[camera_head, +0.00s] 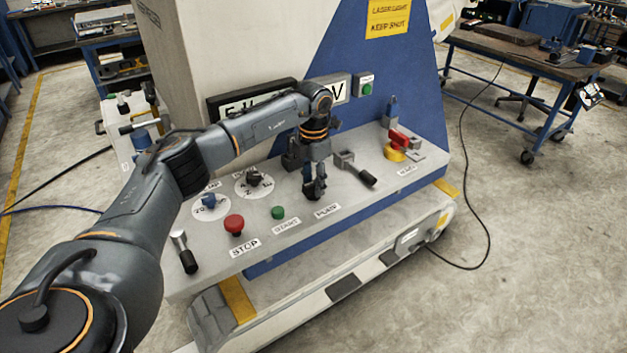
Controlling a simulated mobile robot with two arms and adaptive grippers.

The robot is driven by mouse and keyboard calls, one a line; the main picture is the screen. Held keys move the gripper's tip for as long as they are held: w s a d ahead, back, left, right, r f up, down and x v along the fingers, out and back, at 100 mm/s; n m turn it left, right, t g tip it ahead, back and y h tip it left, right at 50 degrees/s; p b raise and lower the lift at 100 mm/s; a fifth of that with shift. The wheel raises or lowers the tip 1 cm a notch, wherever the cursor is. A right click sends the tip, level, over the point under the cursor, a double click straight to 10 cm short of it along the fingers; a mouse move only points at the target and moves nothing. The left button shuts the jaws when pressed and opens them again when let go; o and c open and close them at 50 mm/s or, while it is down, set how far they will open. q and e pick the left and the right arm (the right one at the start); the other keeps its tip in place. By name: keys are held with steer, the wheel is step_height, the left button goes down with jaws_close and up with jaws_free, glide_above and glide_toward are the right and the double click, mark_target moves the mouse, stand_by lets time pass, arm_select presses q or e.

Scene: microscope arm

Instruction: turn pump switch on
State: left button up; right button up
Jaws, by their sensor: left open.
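The control panel (340,222) slopes across the middle of the head view. A label that seems to read PUMP (327,210) is on it, right of the START label. My left gripper (314,190) points down just above this label, its fingers open. The gripper covers the panel spot behind the label, so I cannot make out a switch there. Whether the fingers touch anything is unclear. A lever with a black handle (361,175) lies just right of the gripper. My right gripper is not in view.
Left of the gripper are a green START button (278,212), a red STOP button (234,224), two dials and another black-handled lever (187,258). A red and yellow rotary switch (396,147) is at the right. The blue column stands behind the panel; open floor lies right.

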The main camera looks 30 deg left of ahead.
arm_select(q)
step_height(320, 180, up, 12)
stand_by(0.4)
steer(key=shift+d+f, duration=0.1)
steer(key=shift+f, duration=0.05)
